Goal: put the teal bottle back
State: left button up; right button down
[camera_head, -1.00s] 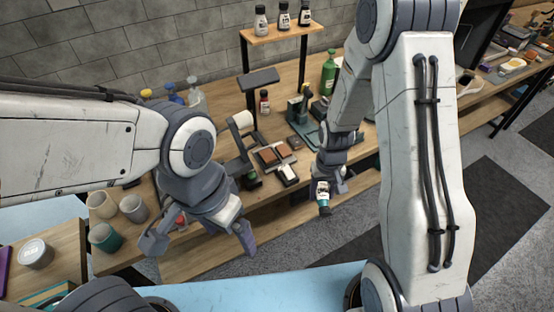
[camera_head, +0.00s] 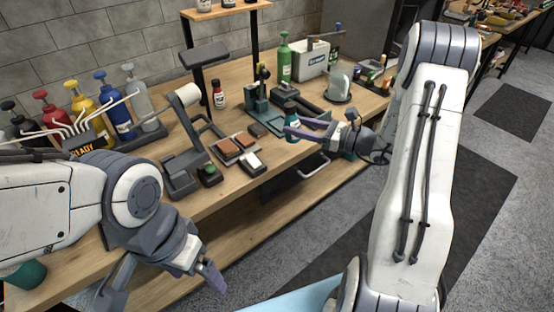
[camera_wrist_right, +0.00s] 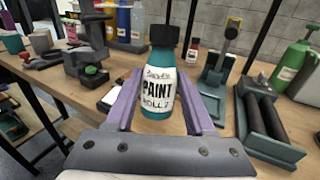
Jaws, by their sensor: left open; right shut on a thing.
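The teal bottle (camera_head: 292,130) has a black cap and a white label reading PAINT. It stands upright between the purple fingers of my right gripper (camera_head: 305,128), which is shut on it. It also shows in the right wrist view (camera_wrist_right: 160,108), centred between the fingers. It is over the front part of the workbench (camera_head: 240,190); I cannot tell whether its base touches the top. My left gripper (camera_head: 160,284) is open and empty, low in front of the bench at the left.
A green roller device (camera_wrist_right: 262,125) stands close to the held bottle. A brown-pad tray (camera_head: 233,150) lies to its left. A green bottle (camera_head: 284,60), white box (camera_head: 311,60) and glass dome (camera_head: 340,82) stand behind. Several pump bottles (camera_head: 118,107) stand at the left. An upper shelf (camera_head: 225,10) rises behind.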

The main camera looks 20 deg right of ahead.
jog(key=w+d+r+m+t+h+b, duration=0.25)
jog(key=d+t, duration=0.25)
jog(key=d, duration=0.3)
jog(key=shift+m+h, duration=0.25)
jog(key=shift+m, duration=0.1)
jog(key=w+a+f, duration=0.1)
jog(key=a+f, duration=0.1)
jog(key=a, duration=0.1)
jog(key=w+a+f+p, duration=0.1)
jog(key=a+f, duration=0.1)
jog(key=a, duration=0.2)
jog(key=w+a+f, duration=0.1)
jog(key=a+f, duration=0.1)
jog(key=a, duration=0.2)
jog(key=shift+f, duration=2.05)
jog(key=shift+c, duration=1.3)
grip_release()
pick_arm(q)
notch_tip(320, 180, down, 2)
jog(key=shift+f, duration=0.1)
jog(key=shift+f+b, duration=0.5)
jog(key=shift+f, duration=0.25)
pick_arm(e)
jog(key=v, duration=1.2)
jog(key=shift+r, duration=0.25)
